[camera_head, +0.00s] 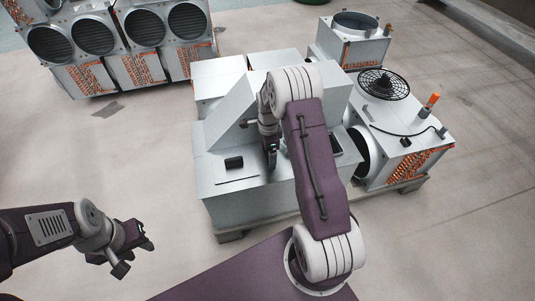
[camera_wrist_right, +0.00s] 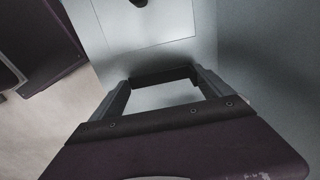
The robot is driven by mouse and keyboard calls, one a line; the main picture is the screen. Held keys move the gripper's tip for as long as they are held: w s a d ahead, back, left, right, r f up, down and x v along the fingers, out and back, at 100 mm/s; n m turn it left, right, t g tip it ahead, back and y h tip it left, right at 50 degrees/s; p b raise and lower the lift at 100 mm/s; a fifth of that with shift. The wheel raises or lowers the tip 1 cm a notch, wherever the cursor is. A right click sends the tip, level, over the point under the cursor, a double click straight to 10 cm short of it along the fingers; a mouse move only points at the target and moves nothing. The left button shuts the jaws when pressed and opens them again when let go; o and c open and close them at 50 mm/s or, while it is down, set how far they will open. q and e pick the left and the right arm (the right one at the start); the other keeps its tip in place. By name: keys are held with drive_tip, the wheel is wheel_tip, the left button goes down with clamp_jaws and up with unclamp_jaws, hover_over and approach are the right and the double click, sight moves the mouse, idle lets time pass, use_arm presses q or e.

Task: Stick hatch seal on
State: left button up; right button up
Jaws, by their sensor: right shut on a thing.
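My right gripper (camera_head: 271,165) is low over the sloped front of the pale grey machine (camera_head: 225,135). In the right wrist view its two fingers (camera_wrist_right: 163,78) hold a dark strip, seemingly the hatch seal (camera_wrist_right: 160,75), crosswise between them. The hatch (camera_head: 237,176) shows as a thin-outlined panel with a black handle (camera_head: 233,162), left of the gripper; its handle also shows at the top of the wrist view (camera_wrist_right: 138,3). I cannot tell whether the strip touches the machine. My left gripper (camera_head: 139,240) is open and empty, over the floor at the lower left.
A dark-framed opening (camera_head: 336,146) lies right of my right arm on the machine. A unit with a black fan grille (camera_head: 383,84) and orange-topped post (camera_head: 431,103) stands at right. Large fan units (camera_head: 120,45) stand at back left.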

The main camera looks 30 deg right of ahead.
drive_tip(key=shift+r+p, duration=3.15)
drive_tip(key=shift+r, duration=0.4)
drive_tip(key=shift+f, duration=0.1)
